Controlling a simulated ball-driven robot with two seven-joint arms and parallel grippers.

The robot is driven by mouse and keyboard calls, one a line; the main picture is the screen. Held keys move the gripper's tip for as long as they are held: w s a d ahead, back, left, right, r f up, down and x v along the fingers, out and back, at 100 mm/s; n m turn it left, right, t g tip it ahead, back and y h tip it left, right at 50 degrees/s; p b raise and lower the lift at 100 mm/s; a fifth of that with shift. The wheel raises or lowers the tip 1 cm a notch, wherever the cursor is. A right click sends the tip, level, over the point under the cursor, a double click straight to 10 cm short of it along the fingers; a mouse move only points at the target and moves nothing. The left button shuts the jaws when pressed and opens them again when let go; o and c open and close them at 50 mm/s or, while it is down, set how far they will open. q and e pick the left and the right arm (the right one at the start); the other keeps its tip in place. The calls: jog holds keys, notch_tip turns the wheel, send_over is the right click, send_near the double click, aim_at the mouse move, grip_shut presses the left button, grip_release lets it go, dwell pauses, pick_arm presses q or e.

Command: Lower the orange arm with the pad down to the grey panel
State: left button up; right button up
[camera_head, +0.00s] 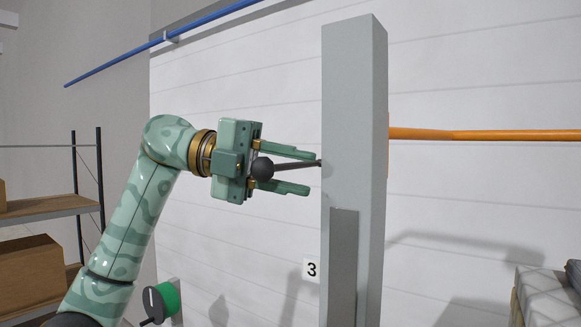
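The orange arm (485,134) reaches right from behind a tall grey post (352,110) and runs nearly level out of view. No pad shows on the visible part. A black lever with a ball knob (262,168) sticks out to the left of the post. My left gripper (308,173) is open. Its two fingers point right at the post, above and below the lever in the picture, and the knob shows near its palm. I cannot tell whether they touch. A darker grey strip (344,265) lies on the lower post; no separate grey panel is clear. My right gripper is not in view.
A blue bar (205,21) slants across the upper left. A shelf (50,207) with cardboard boxes (28,275) stands at the left. A black and green wheel (160,301) is low behind my arm. White padded material (545,297) sits at the lower right.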

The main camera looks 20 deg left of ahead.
pick_arm(q)
grip_shut()
jog(key=shift+f+b, duration=5.7)
jog(key=shift+f, duration=3.7)
grip_release()
jog(key=shift+a+r, duration=0.1)
jog(key=shift+a, duration=0.05)
